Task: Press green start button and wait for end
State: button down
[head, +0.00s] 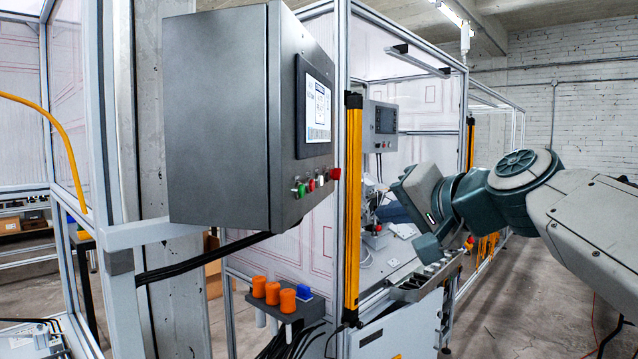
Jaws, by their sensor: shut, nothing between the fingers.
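The green start button (300,190) is on the lower front face of the dark grey control box (218,120), leftmost in a row of small buttons. A red button (312,185) is right beside it. My gripper (428,246) is to the right of the box, at the end of my arm, in front of the machine opening. It is shut and empty, well apart from the green button. Its fingertips are small and partly hard to make out.
A screen (315,105) is above the buttons. A yellow light curtain post (353,205) stands between the box and my gripper; another yellow post (470,145) is farther back. Orange caps (272,292) sit on a bracket below the box. The floor at right is mostly clear.

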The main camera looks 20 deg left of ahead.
aim_at(302, 191)
jog(key=r, duration=0.1)
jog(key=a+r, duration=0.1)
jog(key=r, duration=0.1)
jog(key=shift+y, duration=0.4)
jog(key=shift+a, duration=0.2)
jog(key=a+p, duration=0.3)
jog(key=a, duration=0.5)
jog(key=shift+s+a+f+p, duration=0.15)
jog(key=shift+s+a+p, duration=0.1)
jog(key=shift+s+p, duration=0.15)
jog(key=shift+a, duration=0.1)
dwell(1.3)
jog(key=shift+a, duration=0.3)
